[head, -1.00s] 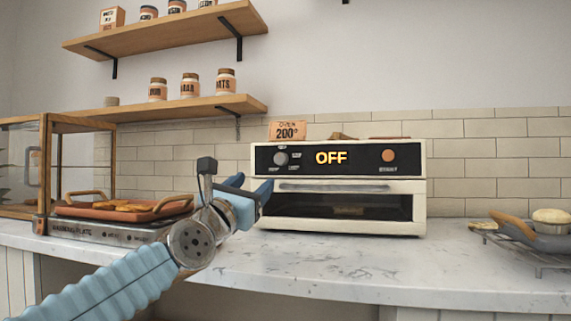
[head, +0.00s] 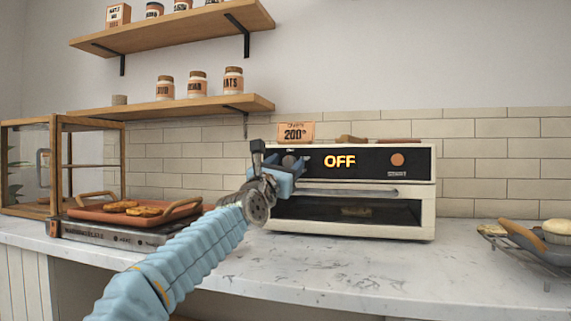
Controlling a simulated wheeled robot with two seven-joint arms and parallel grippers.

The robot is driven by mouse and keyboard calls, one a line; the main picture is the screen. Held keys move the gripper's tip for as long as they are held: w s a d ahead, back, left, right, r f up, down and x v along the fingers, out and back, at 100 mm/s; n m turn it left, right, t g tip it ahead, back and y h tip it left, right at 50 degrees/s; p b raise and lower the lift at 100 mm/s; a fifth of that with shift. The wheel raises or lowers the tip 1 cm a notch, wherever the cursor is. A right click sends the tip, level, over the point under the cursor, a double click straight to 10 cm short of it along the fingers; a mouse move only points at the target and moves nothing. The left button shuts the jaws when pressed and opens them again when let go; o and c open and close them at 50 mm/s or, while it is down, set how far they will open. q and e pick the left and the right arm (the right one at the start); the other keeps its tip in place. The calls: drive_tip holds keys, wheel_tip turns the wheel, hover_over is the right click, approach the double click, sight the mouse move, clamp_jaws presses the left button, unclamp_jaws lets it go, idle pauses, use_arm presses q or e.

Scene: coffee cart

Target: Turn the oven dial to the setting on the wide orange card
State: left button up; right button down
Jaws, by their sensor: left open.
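The oven (head: 424,213) stands on the counter, cream with a black front panel. Its display (head: 339,161) reads OFF in orange. The dial (head: 288,161) is at the left of the panel, partly hidden behind my left gripper. The wide orange card (head: 296,131) stands on top of the oven at the left and reads 200°. My left gripper (head: 296,168) is open, its blue fingers pointing toward the oven around the dial's area. I cannot tell whether they touch the dial. My right gripper is not in view.
A warming plate (head: 110,236) with an orange tray (head: 94,212) of baked items is at left, by a wooden-framed glass case (head: 62,165). A wire rack (head: 545,265) with a grey-and-tan item is at right. Shelves (head: 170,107) hang above. The counter front is clear.

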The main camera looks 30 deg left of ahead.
use_arm(q)
drive_tip(key=c, duration=1)
drive_tip(key=shift+c, duration=0.2)
drive_tip(key=shift+f, duration=0.1)
